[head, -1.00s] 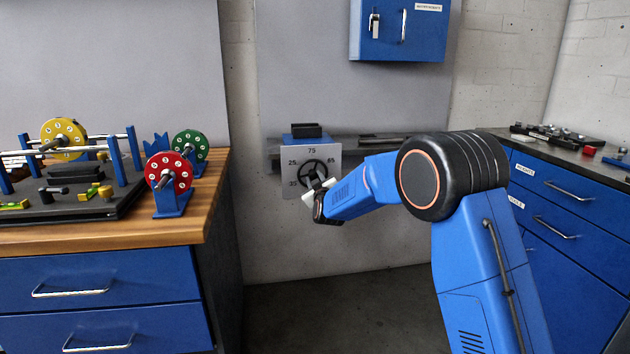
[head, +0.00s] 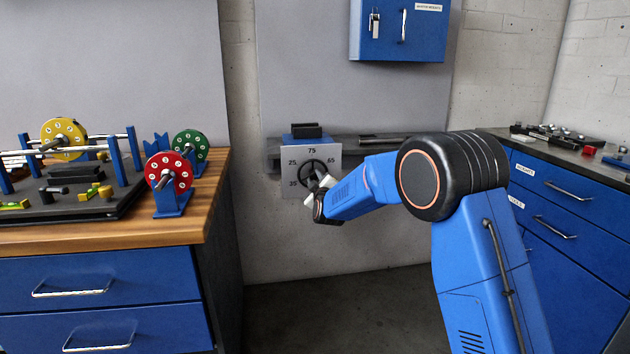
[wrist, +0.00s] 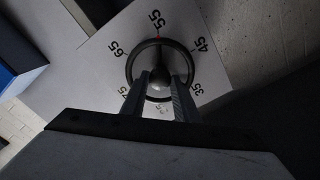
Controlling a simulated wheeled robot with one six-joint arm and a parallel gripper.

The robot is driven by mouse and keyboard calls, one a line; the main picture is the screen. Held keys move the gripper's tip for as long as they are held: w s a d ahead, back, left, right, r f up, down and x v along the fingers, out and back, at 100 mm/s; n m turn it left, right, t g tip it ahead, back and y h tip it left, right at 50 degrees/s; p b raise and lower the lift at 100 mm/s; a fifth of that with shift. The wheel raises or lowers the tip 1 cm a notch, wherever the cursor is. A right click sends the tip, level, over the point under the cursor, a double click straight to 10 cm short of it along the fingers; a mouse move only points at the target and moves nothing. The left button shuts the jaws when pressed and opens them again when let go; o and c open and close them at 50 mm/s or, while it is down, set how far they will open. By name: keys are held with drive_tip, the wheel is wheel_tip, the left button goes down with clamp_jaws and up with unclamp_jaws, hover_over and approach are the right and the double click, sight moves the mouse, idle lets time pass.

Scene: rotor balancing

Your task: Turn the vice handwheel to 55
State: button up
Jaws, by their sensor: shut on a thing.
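The black vice handwheel (head: 306,168) sits in front of a pale number plate (head: 291,189) on the vice at the wall. In the wrist view the handwheel (wrist: 132,64) is a dark ring with a rounded grey hub, and the plate (wrist: 100,84) carries 65, 55, 45 and 35 around it. A small red mark shows at the rim beside the 55. My gripper (wrist: 160,82) is shut on the handwheel, its two fingers either side of the hub. In the head view my gripper (head: 322,181) covers the wheel's lower right and the plate's lower right corner.
A wooden bench (head: 120,233) with a red disc (head: 160,163), green disc and yellow disc stands at left. A blue cabinet (head: 400,38) hangs above the vice. Blue drawers (head: 560,215) stand at right. The floor below the vice is clear.

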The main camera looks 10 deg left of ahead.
drive_tip(key=shift+f, duration=0.25)
drive_tip(key=o, duration=1.1)
drive_tip(key=shift+c, duration=0.2)
drive_tip(key=shift+r, duration=0.15)
drive_tip(key=v, duration=1.7)
drive_tip(key=shift+s, duration=0.25)
drive_tip(key=shift+d+r, duration=0.15)
drive_tip(key=shift+d, duration=0.05)
